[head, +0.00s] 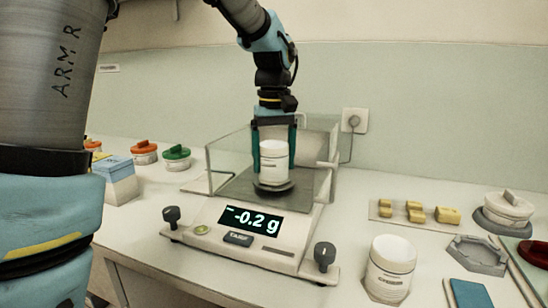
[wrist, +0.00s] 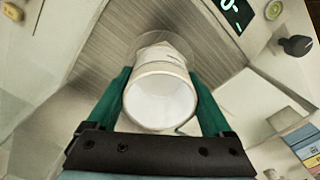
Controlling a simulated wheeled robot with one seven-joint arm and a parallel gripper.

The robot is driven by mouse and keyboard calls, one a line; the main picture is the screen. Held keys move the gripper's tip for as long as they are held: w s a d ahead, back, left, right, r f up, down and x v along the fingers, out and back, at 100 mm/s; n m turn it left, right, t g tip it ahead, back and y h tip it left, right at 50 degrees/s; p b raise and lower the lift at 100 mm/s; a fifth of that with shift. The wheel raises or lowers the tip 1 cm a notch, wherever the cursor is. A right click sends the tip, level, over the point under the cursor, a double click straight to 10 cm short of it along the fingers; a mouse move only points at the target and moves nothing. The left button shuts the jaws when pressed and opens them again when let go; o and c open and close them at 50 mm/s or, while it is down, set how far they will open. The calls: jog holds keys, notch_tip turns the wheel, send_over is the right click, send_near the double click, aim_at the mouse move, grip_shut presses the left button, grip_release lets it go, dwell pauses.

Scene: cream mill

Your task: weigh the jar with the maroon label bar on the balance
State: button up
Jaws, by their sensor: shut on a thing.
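My gripper (head: 273,148) points down inside the balance's draft shield. Its teal fingers are shut on a white jar (head: 274,163), one on each side. In the wrist view the same jar (wrist: 160,100) shows its round white top between the fingers. The jar is upright at the round weighing pan (head: 273,187); I cannot tell whether it touches the pan. Its label bar colour is not clear. The balance (head: 215,240) shows -0.2 g on its display (head: 250,220). A second white jar (head: 391,262) stands on the bench to the right; its label is small and its bar colour unclear.
Transparent walls (head: 228,160) stand around the pan. Left are a blue box (head: 118,180) and green-lidded (head: 176,155) and orange-lidded (head: 144,150) containers.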

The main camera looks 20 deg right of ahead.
jog(key=o, duration=1.2)
